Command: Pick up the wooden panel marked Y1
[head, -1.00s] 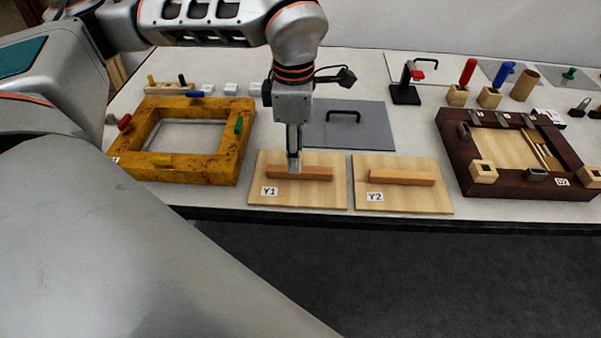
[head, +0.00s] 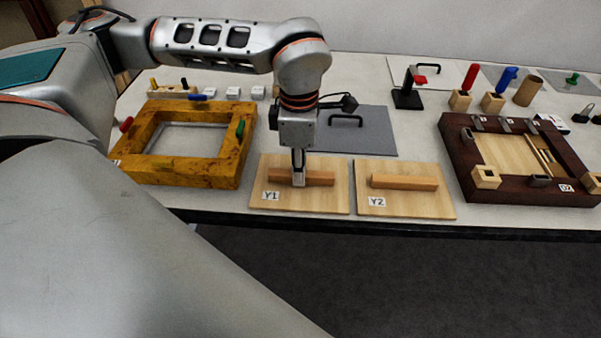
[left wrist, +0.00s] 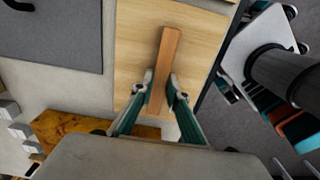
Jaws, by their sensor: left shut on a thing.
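The wooden panel marked Y1 (head: 325,203) is a light square board lying flat on the table near its front edge, with a label at its front left. A brown wooden bar (head: 322,179) runs across its top as a handle. The left wrist view shows a finger on each side of the bar (left wrist: 166,62), over the panel (left wrist: 205,50). A similar panel marked Y2 (head: 405,205) lies just to the right. My right gripper is not in view.
A yellow frame (head: 140,170) with coloured pegs lies left of the panel. A grey plate with a black handle (head: 375,138) lies behind. A dark brown frame (head: 465,165) is at the right. The table's front edge (head: 400,228) is close to the panels.

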